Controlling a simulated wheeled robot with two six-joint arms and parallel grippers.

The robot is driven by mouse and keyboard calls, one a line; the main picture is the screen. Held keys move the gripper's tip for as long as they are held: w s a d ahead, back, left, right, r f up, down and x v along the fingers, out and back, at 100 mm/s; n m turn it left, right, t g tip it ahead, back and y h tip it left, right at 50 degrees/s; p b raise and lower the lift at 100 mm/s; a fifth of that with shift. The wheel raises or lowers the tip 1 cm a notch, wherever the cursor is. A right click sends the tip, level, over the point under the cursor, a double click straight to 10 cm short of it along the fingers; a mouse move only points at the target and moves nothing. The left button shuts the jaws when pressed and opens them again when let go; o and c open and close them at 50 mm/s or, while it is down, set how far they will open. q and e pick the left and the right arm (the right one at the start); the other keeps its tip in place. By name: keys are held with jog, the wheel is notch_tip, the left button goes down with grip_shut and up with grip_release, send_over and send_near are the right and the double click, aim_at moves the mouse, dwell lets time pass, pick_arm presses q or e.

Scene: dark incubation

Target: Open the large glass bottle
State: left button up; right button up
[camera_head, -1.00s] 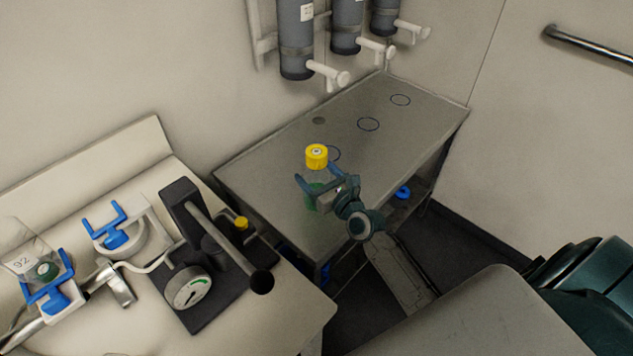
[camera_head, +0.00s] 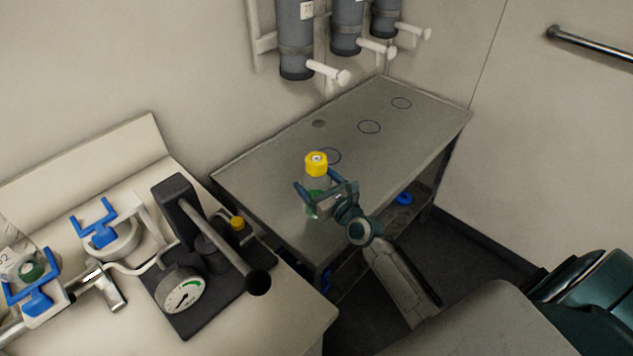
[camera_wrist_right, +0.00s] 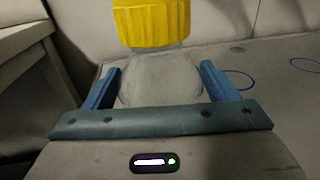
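The large glass bottle (camera_head: 317,182) stands upright on the grey metal table (camera_head: 262,178). It has a yellow screw cap (camera_head: 316,163), and something green shows low in it. The cap is on, and it shows at the top of the right wrist view (camera_wrist_right: 152,22). My right gripper (camera_head: 318,182) is around the bottle below the cap. In the right wrist view its blue fingers stand wide apart, one on each side of the clear glass (camera_wrist_right: 160,78), with what looks like a narrow gap on each side. My left gripper is not in view.
Grey cylinders (camera_head: 295,40) with white taps hang on the wall. The table's right part is clear.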

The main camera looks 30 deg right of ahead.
jog(key=shift+o, duration=1.2)
